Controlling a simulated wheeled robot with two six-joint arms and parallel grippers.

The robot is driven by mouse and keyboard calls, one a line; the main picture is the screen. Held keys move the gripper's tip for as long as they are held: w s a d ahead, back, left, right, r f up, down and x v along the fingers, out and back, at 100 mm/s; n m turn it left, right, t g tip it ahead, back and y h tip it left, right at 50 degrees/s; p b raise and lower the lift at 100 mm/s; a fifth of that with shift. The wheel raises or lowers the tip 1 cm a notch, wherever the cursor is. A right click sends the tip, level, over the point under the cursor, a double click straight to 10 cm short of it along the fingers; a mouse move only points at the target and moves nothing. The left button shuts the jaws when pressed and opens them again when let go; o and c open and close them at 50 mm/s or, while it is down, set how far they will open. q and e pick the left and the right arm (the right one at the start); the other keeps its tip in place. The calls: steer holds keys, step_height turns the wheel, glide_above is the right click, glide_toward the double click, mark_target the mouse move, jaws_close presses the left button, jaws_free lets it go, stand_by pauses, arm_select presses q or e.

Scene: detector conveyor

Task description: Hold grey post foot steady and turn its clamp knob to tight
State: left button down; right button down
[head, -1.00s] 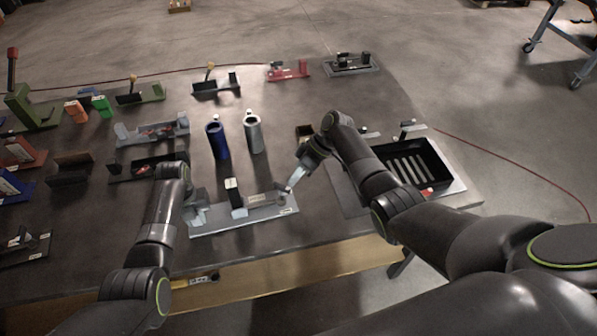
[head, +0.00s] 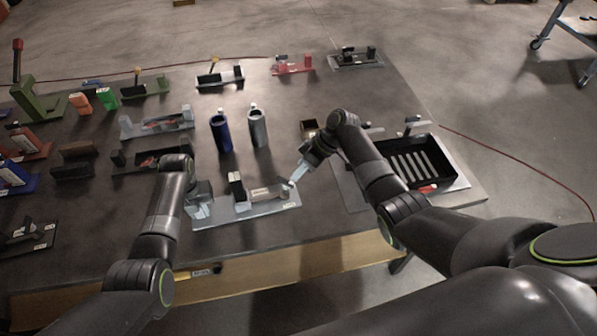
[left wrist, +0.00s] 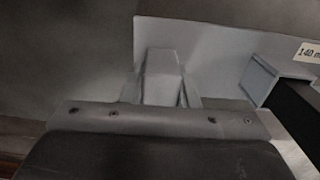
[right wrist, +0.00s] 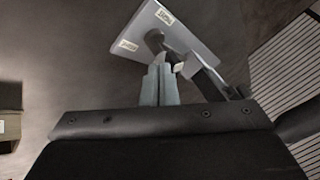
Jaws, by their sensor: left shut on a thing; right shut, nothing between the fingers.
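The grey post foot is a flat grey plate (head: 217,219) with a dark upright (head: 237,186) and a grey bar lying along it, near the table's front edge. My left gripper (head: 204,207) is shut on the plate's left end part; in the left wrist view its fingers (left wrist: 162,72) close on a grey piece that they mostly hide. My right gripper (head: 296,177) is shut and empty at the plate's right end. In the right wrist view its fingertips (right wrist: 160,75) are close to a dark round knob (right wrist: 154,38); whether they touch cannot be told.
A black slotted tray (head: 440,160) stands right of my right arm. Blue (head: 220,134) and grey (head: 258,130) cylinders stand behind the foot. Several coloured fixtures, including a green one (head: 38,103), fill the left and back.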

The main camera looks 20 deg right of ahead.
steer(key=shift+s+m+t, duration=0.45)
steer(key=shift+m+t, duration=0.25)
steer(key=shift+m, duration=0.4)
steer(key=shift+s+a+m, duration=0.1)
steer(key=shift+s+m, duration=0.05)
steer(key=shift+m, duration=0.25)
steer(key=shift+s+a+m+t+h, duration=0.15)
steer(key=shift+s+m+t+h, duration=0.15)
steer(key=shift+m+t, duration=0.4)
steer(key=shift+s+a+m+t+h, duration=0.1)
steer(key=shift+s+m+t+h, duration=0.15)
steer(key=shift+m+t, duration=0.45)
steer(key=shift+s+a+m, duration=0.15)
steer(key=shift+s+m, duration=0.05)
steer(key=shift+m, duration=0.2)
steer(key=shift+w, duration=0.15)
